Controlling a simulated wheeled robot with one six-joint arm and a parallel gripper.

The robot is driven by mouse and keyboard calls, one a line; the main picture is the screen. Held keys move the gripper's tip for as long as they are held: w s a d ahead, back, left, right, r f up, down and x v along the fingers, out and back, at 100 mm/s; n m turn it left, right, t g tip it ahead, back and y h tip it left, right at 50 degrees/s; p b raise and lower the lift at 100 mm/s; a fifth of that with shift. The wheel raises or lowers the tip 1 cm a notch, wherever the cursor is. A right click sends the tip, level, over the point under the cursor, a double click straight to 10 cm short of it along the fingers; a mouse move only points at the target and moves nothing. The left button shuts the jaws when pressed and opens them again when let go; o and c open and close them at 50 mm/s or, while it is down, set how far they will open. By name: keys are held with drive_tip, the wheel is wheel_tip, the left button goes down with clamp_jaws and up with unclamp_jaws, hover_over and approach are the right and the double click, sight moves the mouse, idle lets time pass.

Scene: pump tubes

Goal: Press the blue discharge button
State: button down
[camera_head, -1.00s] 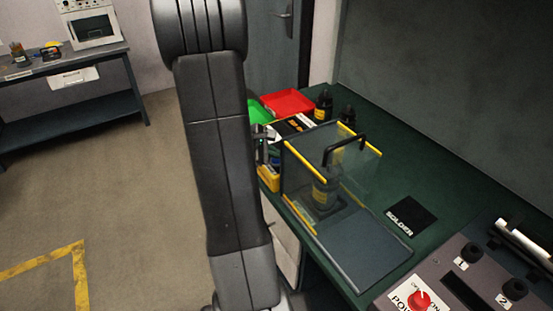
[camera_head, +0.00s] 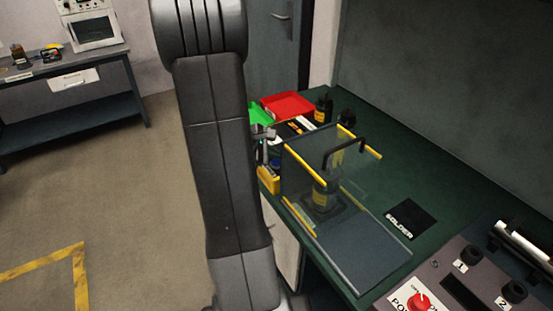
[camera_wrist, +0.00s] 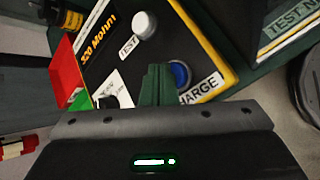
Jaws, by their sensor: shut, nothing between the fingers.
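The blue button (camera_wrist: 180,75) shows in the wrist view, set in a black panel with a yellow edge. A white label beside it reads "CHARGE" (camera_wrist: 200,88); its start is hidden behind my fingers. My gripper (camera_wrist: 157,70) has its green fingers shut and empty, with the tips just left of the blue button and overlapping its left edge in the picture. I cannot tell whether they touch it. In the head view my arm hides most of this panel, and the button is not seen there.
A white button (camera_wrist: 144,26) labelled "TEST" and a black knob (camera_wrist: 107,102) are near my fingers. In the head view, a red tray (camera_head: 288,104), a clear box with a black handle (camera_head: 345,150) and dark bottles (camera_head: 324,106) stand on the green bench.

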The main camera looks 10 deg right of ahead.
sight(273, 162)
drive_tip(key=shift+r, duration=0.4)
drive_tip(key=shift+r, duration=0.1)
wheel_tip(273, 162, up, 5)
drive_tip(key=p, duration=0.3)
drive_tip(key=shift+p, duration=0.4)
idle(0.5)
